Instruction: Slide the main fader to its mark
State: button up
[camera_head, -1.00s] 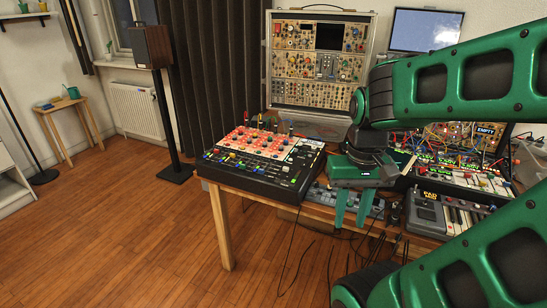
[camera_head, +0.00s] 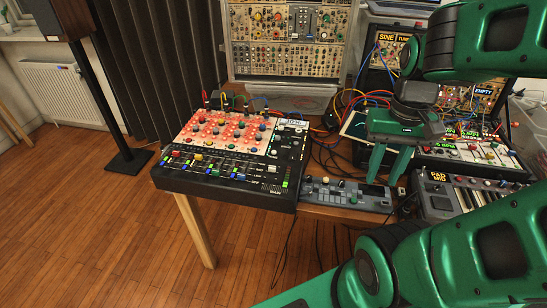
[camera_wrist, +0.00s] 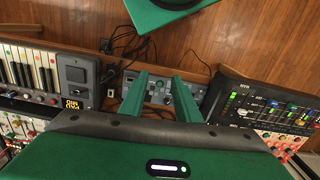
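A black mixer (camera_head: 226,160) with a red-lit knob panel and a row of coloured faders along its front stands on the left end of the wooden table. Lettering that seems to read "MAIN" is at its front right corner; the main fader's cap and mark there are too small to make out. The mixer also shows at the right of the wrist view (camera_wrist: 268,112). My gripper (camera_head: 387,178) is open and empty, right of the mixer and apart from it. In the wrist view its two green fingers (camera_wrist: 159,78) are spread with a gap between them.
A small grey controller (camera_head: 345,193) lies along the table's front edge, right of the mixer. A keyboard synth (camera_head: 460,194) is further right. A modular rack (camera_head: 288,45) and tangled cables (camera_head: 345,110) are behind. Open floor (camera_head: 110,230) lies at front left.

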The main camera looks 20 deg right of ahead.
jog(key=n, duration=1.7)
send_near(272, 166)
notch_tip(272, 166, down, 8)
jog(key=shift+s+a+f, duration=0.1)
jog(key=shift+a+f, duration=0.05)
jog(key=shift+c, duration=0.6)
grip_shut()
